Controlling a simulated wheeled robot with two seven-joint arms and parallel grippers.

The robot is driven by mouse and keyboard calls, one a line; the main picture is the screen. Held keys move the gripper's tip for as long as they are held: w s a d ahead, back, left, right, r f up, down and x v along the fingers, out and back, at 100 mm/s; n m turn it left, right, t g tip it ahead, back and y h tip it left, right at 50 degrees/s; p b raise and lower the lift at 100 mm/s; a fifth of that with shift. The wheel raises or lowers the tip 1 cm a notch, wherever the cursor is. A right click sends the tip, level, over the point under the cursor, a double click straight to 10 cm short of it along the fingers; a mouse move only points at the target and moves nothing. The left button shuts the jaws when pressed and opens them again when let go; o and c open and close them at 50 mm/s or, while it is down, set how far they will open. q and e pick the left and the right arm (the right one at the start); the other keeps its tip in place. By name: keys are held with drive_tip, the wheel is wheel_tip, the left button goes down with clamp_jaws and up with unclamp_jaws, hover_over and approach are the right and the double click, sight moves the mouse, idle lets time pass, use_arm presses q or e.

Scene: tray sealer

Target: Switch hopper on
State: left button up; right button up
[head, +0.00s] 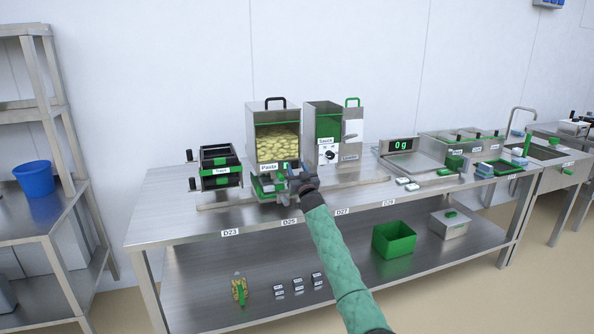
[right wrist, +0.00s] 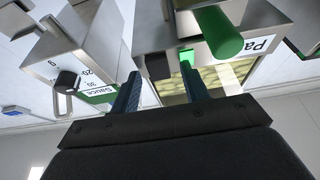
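The pasta hopper (head: 274,113), a steel box with a window showing yellow pasta, stands at the back of the table. In the right wrist view, its label (right wrist: 262,45) and a green cylindrical handle (right wrist: 218,33) show close up. The sauce hopper (head: 324,121) with a black dial (head: 330,154) stands to its right; the dial also shows in the right wrist view (right wrist: 67,81). My right gripper (head: 298,177) is in front of the pasta hopper's lower right. Its blue fingers (right wrist: 160,82) are apart, with a dark knob-like part beyond them; contact is unclear. My left gripper is out of view.
A scale (head: 402,145) reading 0 g is to the right. A green bin (head: 394,240) and a steel box (head: 449,223) sit on the lower shelf. The table's front left is clear.

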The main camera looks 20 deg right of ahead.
drive_tip(key=v, duration=0.7)
drive_tip(key=shift+s, duration=0.4)
drive_tip(key=shift+f, duration=0.15)
